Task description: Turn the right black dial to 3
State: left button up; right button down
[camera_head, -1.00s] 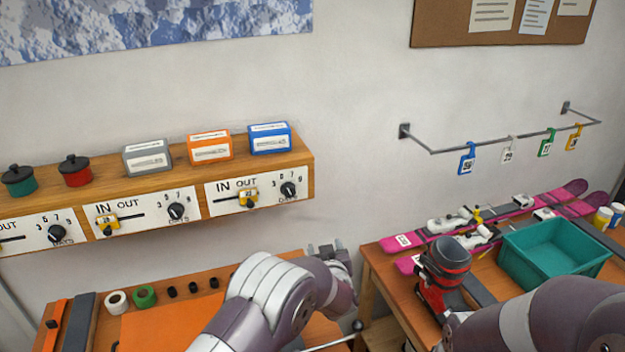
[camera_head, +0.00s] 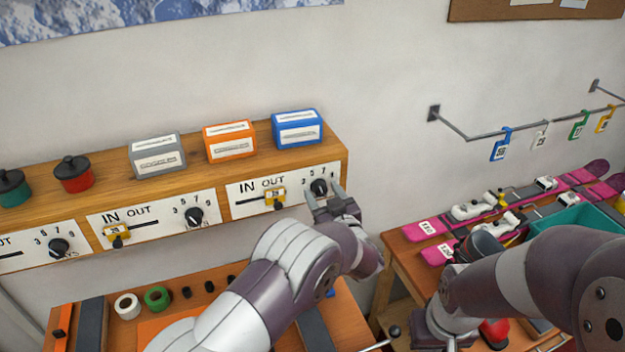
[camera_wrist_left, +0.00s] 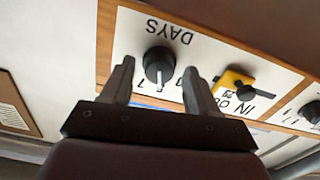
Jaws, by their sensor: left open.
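The right black dial (camera_head: 319,187) sits on the rightmost white panel, under the blue box. Its numbers 3, 5, 7 and 9 curve over it. My left gripper (camera_head: 325,193) is at this dial, open, with its fingertips near the dial's lower edge in the head view. In the left wrist view, which is upside down, the dial (camera_wrist_left: 158,63) lies between the two spread fingers. Its white mark points roughly toward the panel's top; one finger hides some numbers. I cannot tell whether the fingers touch the dial. My right arm shows, but its fingers do not.
A yellow slider tag (camera_head: 275,197) is just left of the dial. The middle dial (camera_head: 194,216) and left dial (camera_head: 59,247) are on neighbouring panels. Grey, orange and blue boxes (camera_head: 297,128) stand on the shelf above.

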pick_arm(q)
jog(key=shift+w+f, duration=0.15)
jog(key=shift+w, duration=0.3)
jog(key=shift+s+a, duration=0.1)
jog(key=shift+s, duration=0.05)
jog(key=shift+c, duration=1.2)
jog(key=c, duration=0.8)
jog(key=shift+b, duration=0.7)
jog(key=n+b, duration=0.3)
jog(key=b, duration=0.2)
jog(key=n+b, duration=0.3)
jog(key=b, duration=0.3)
jog(key=shift+s+f+n, duration=0.1)
jog(key=shift+f+n, duration=0.1)
jog(key=shift+n, duration=0.1)
jog(key=shift+r+n+b, duration=0.25)
jog(key=shift+n+b, duration=0.45)
jog(key=shift+b, duration=0.3)
pick_arm(e)
notch_tip(320, 180, down, 14)
jog(key=shift+w+f, duration=0.15)
jog(key=shift+w, duration=0.15)
jog(key=shift+a, duration=0.1)
pick_arm(q)
jog(key=o, duration=1)
